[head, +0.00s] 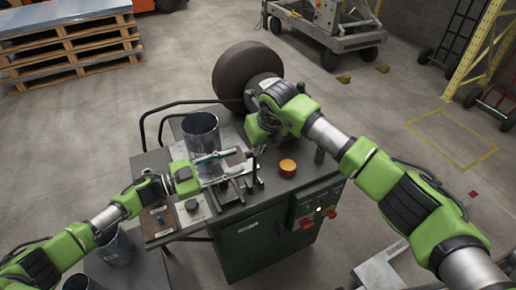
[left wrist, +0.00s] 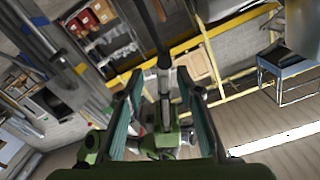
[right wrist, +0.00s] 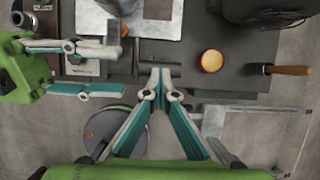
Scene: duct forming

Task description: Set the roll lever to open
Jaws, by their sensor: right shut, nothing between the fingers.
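A green machine (head: 262,245) with a dark top stands in front of me. A short lever with a brown handle (right wrist: 292,70) lies right of the orange button in the right wrist view. I cannot tell for sure that it is the roll lever, or its setting. My right gripper (right wrist: 162,76) is shut and empty over the front part of the machine top, left of the button and apart from that lever. My left gripper (head: 237,165) reaches in from the left with its fingers apart. It also shows in the right wrist view (right wrist: 120,68), with nothing clearly held.
An orange button (head: 288,166) stands on the machine top. A metal cylinder (head: 201,132) stands upright behind my left gripper. A big dark roll (head: 247,72) is at the back.

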